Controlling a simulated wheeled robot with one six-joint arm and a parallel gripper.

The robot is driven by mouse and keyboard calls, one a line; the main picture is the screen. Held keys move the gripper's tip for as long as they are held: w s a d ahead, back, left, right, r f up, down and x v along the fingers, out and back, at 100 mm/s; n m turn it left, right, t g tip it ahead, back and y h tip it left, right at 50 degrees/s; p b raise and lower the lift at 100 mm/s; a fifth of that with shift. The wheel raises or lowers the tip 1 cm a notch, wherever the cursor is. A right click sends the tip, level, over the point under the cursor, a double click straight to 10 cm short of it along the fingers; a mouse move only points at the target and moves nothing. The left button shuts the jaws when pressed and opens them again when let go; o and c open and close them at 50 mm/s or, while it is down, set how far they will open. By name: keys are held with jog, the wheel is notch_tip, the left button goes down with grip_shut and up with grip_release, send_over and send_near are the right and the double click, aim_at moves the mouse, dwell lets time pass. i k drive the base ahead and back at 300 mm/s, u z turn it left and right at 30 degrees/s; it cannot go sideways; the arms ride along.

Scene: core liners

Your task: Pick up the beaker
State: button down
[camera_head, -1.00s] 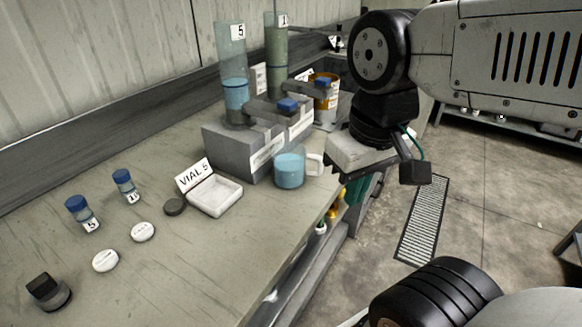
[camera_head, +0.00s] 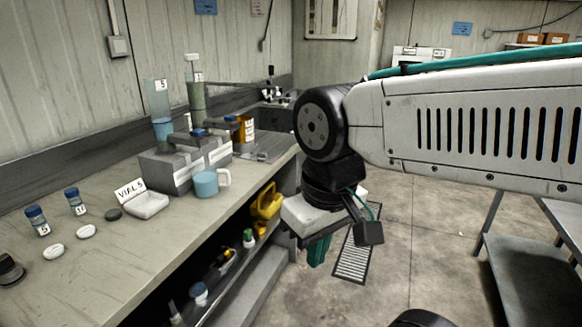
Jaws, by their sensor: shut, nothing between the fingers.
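The beaker (camera_head: 207,183), a small cup of light blue liquid with a pale handle on its right, stands upright on the bench in front of the grey block stand. My gripper (camera_head: 317,252) hangs to the right of the beaker, beyond the bench's front edge. Its teal fingers point down and look shut and empty. The gripper is clear of the beaker and touches nothing that I can see. The wrist and gripper body hide part of the fingers.
The grey stand (camera_head: 160,178) carries two tall tubes. Yellow things (camera_head: 266,203) sit on the shelf below.

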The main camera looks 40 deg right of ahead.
aim_at(205, 176)
jog(key=z, duration=1.6)
jog(key=i, duration=1)
jog(key=z, duration=0.65)
jog(key=i, duration=1.25)
jog(key=u, duration=0.7)
jog(key=i, duration=0.85)
jog(key=u, duration=1.1)
jog(key=i, duration=0.35)
jog(key=z, duration=1.5)
jog(key=k, duration=0.75)
